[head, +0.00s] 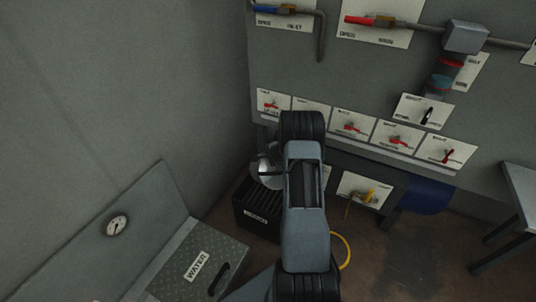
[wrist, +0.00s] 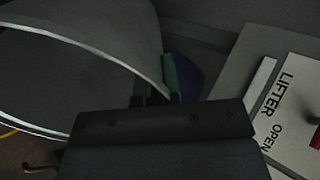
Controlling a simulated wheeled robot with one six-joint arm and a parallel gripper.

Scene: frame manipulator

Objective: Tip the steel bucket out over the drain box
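The steel bucket (head: 265,178) is a round grey shape just left of my arm in the head view, above the black drain box (head: 250,222). My arm covers part of it. In the wrist view the bucket (wrist: 118,30) fills the upper left, its bright curved rim running down to my gripper (wrist: 156,88). The two greenish fingers sit on either side of the rim, closed on the bucket's edge. The bucket appears held over the box, but its exact tilt and contents cannot be told. My gripper is hidden behind my arm in the head view.
A panel of labelled valves and red levers (head: 352,125) stands close behind. A grey chest marked WATER (head: 190,268) is at lower left. A yellow hose (head: 347,250) lies right of my arm. A grey table (head: 520,190) stands at far right, with open floor before it.

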